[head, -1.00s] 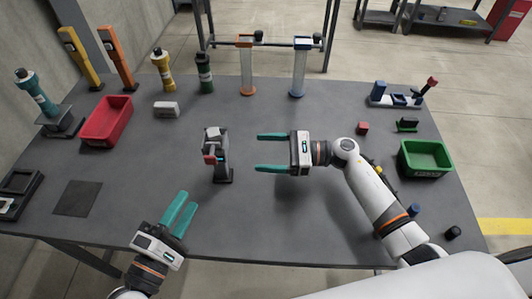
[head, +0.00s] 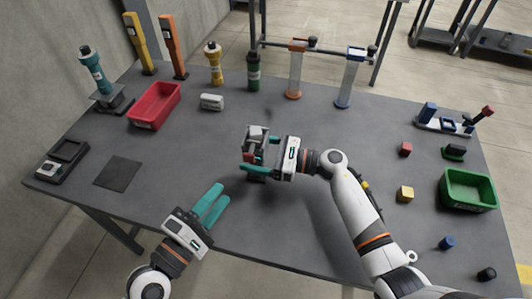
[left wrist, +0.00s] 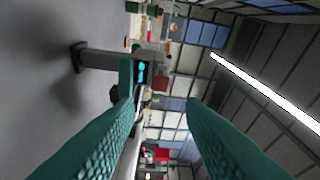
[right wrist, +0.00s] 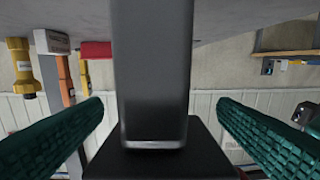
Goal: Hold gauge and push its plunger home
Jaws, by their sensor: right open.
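The gauge (head: 256,137) is a grey upright body with a red part low on its near side, standing on a dark base mid-table. My right gripper (head: 258,155) is open, with its teal fingers reaching around the gauge from the right. In the right wrist view the grey gauge post (right wrist: 155,70) stands between the fingers, with gaps on both sides. My left gripper (head: 222,195) is open and empty, below and left of the gauge. The left wrist view shows the gauge (left wrist: 105,61) and its red part (left wrist: 160,83) beyond the left fingers.
A red bin (head: 155,106) and a white block (head: 211,102) stand behind to the left. A dark square pad (head: 118,172) lies at left. A green bin (head: 469,191) and small blocks are at right. The table front between the pad and left gripper is clear.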

